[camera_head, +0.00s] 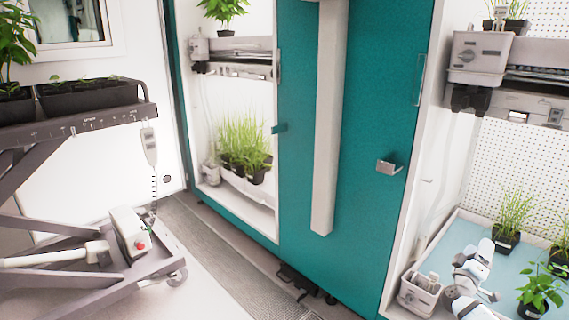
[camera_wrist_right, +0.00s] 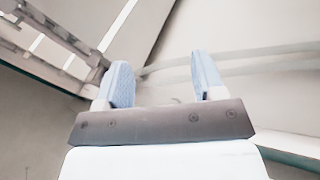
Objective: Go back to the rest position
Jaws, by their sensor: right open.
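My right gripper (camera_wrist_right: 163,78) is open and empty in the right wrist view. Its two light blue finger pads stand apart with nothing between them. In the head view it shows small at the lower right (camera_head: 478,264), by the blue floor of the right chamber (camera_head: 455,238) and beside potted plants. I cannot tell how far it is from them. My left gripper is not in view.
A small grey container (camera_head: 420,293) stands at the right chamber's front left. Grassy seedlings (camera_head: 513,208) and a leafy plant (camera_head: 541,290) are near my right gripper. A teal door (camera_head: 290,180) separates the chambers. A cart (camera_head: 95,262) with plant trays stands left.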

